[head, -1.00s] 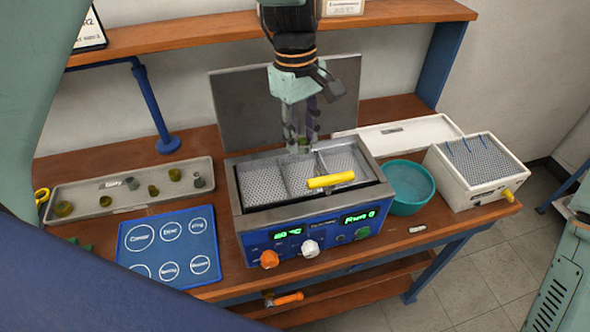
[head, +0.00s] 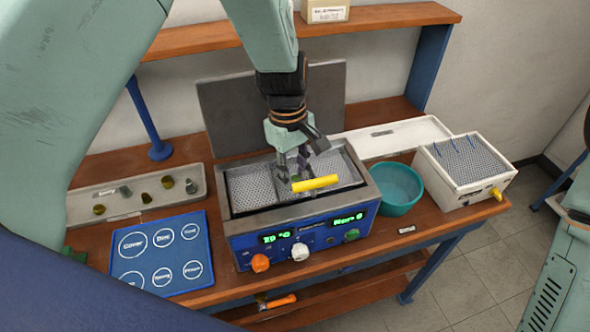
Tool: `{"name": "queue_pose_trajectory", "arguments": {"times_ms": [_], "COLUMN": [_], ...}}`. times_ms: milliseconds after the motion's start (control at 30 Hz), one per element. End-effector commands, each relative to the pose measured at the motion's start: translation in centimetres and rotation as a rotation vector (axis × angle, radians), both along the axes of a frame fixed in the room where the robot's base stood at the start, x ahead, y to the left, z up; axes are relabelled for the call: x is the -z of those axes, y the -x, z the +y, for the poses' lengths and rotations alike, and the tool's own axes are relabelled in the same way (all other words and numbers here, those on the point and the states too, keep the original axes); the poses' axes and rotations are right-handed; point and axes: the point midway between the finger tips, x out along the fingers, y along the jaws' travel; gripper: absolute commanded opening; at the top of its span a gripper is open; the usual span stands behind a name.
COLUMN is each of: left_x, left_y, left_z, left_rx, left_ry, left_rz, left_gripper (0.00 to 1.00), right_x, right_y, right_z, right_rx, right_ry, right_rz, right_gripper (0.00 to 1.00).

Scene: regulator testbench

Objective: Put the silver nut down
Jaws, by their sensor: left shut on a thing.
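My left gripper (head: 292,174) points down over the basket of the blue ultrasonic cleaner (head: 240,247), just left of and behind the yellow handle (head: 315,183). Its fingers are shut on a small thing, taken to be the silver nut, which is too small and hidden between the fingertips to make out. The fingertips are low, near the level of the cleaner's rim; I cannot tell whether they touch the basket mesh (head: 252,188). The cleaner's raised lid (head: 225,115) stands behind. My right gripper is not in view.
A grey tray (head: 120,214) with several small parts lies at left, behind a blue mat (head: 179,262) with labelled circles. A teal bowl (head: 398,187) and a white box with a perforated top (head: 466,165) stand at right. A shelf (head: 385,22) runs behind.

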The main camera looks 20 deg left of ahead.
Motion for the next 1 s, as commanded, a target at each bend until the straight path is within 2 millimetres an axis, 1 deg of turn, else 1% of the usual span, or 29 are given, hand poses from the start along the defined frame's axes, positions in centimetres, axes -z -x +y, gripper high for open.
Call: {"name": "queue_pose_trajectory", "arguments": {"times_ms": [67,100,200,467,567,667,1000], "left_x": [0.3,0.3,0.3,0.2,-0.3,-1.4,-8.2], "left_y": [0.0,0.0,0.0,0.0,0.0,-0.2,-0.7], "left_z": [0.0,0.0,0.0,0.0,0.0,0.1,0.8], "left_rx": [0.000,0.000,0.000,0.001,0.001,0.001,0.001], "left_ry": [0.000,0.001,0.000,0.000,0.000,0.000,0.000], "left_rz": [0.001,0.001,0.000,0.000,-0.001,-0.004,-0.004], "left_gripper": [0.00,0.33,0.41,0.41,0.41,0.41,0.41], "right_x": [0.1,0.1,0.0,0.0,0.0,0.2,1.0], "right_y": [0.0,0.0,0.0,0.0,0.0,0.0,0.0], "right_z": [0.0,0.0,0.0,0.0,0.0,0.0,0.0], "right_rx": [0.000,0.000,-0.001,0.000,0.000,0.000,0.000], "right_ry": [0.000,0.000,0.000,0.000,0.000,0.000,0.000], "right_rz": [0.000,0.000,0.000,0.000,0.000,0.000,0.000], "right_gripper": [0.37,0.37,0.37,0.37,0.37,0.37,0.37]}}
